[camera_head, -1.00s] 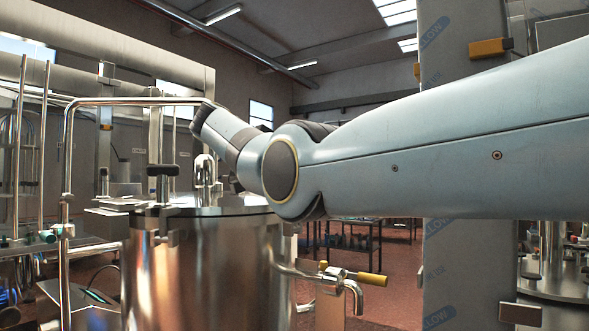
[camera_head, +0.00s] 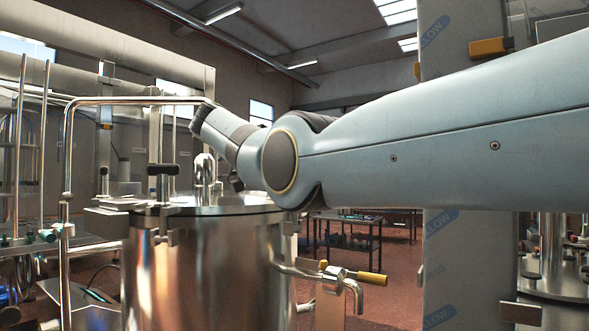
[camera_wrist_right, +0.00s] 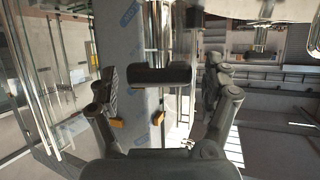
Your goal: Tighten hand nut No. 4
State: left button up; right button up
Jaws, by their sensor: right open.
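A metal vessel (camera_head: 205,265) with a flat round lid stands left of centre in the head view. A hand nut with a black bar grip (camera_head: 163,171) stands upright at the lid's front left edge. I see no numbers, so I cannot tell which nut is No. 4. My left gripper is not in view.
A bent steel pipe (camera_head: 140,101) arches over the lid from the left. A valve with a yellow handle (camera_head: 370,278) sticks out at the vessel's right. A wrapped column (camera_head: 468,270) stands on the right. A dark table (camera_head: 347,222) stands on the open floor behind.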

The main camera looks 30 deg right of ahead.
jog(key=v, duration=0.7)
jog(key=shift+a, duration=0.3)
